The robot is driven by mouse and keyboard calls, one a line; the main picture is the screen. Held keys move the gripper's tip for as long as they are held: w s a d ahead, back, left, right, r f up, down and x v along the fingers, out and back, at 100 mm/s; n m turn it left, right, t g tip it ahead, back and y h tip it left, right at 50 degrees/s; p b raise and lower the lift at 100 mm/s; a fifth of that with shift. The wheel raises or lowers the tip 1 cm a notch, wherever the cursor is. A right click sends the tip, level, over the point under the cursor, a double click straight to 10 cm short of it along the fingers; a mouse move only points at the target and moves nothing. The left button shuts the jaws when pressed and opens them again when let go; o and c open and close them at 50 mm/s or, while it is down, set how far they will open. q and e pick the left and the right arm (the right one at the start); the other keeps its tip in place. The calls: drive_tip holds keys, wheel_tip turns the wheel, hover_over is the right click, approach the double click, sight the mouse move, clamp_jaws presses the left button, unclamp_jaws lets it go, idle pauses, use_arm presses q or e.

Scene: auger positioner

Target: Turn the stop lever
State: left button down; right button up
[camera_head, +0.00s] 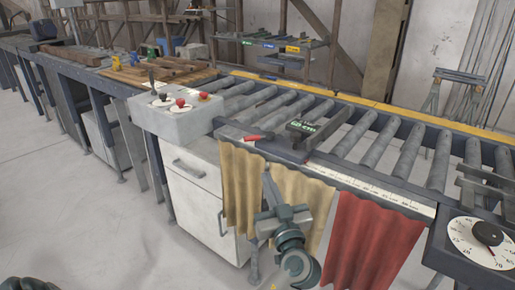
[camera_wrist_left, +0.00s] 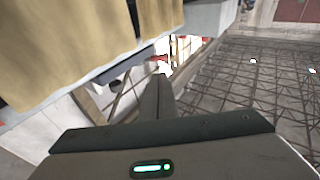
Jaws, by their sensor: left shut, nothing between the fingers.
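The stop lever with a red handle (camera_head: 254,137) lies on the dark stop carriage (camera_head: 285,150) at the front edge of the roller conveyor. A black readout box with green digits (camera_head: 303,127) is just right of it. My left gripper (camera_head: 268,178) is in front of the cream curtain, below and slightly right of the lever, apart from it. Its fingers (camera_wrist_left: 160,88) are shut and empty in the left wrist view. A small red patch shows beyond the fingertips there; I cannot tell whether it is the lever. My right gripper is not in view.
A grey control box with red buttons (camera_head: 178,117) stands left of the lever above a white drawer cabinet (camera_head: 196,190). Cream (camera_head: 240,185) and red (camera_head: 370,240) curtains hang below the conveyor. A white scale strip (camera_head: 370,190) runs along its front. A round dial (camera_head: 482,243) is at right.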

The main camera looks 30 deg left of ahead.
use_arm(q)
drive_tip(key=p, duration=0.3)
approach(258, 137)
drive_tip(key=s+a, duration=0.1)
drive_tip(key=a, duration=0.1)
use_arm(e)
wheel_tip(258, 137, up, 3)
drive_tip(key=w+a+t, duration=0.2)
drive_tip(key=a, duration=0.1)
use_arm(q)
drive_tip(key=shift+f+p+x, duration=0.15)
drive_tip(key=shift+p+x, duration=0.5)
drive_tip(key=shift+x, duration=0.7)
drive_tip(key=shift+f+p+x, duration=0.15)
drive_tip(key=shift+p+x, duration=0.45)
drive_tip(key=shift+x, duration=0.7)
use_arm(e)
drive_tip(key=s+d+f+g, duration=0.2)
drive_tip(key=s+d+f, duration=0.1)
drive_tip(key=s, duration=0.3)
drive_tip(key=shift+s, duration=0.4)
use_arm(q)
drive_tip(key=shift+w, duration=0.15)
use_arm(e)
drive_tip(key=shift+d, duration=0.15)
use_arm(q)
drive_tip(key=shift+a+f, duration=0.1)
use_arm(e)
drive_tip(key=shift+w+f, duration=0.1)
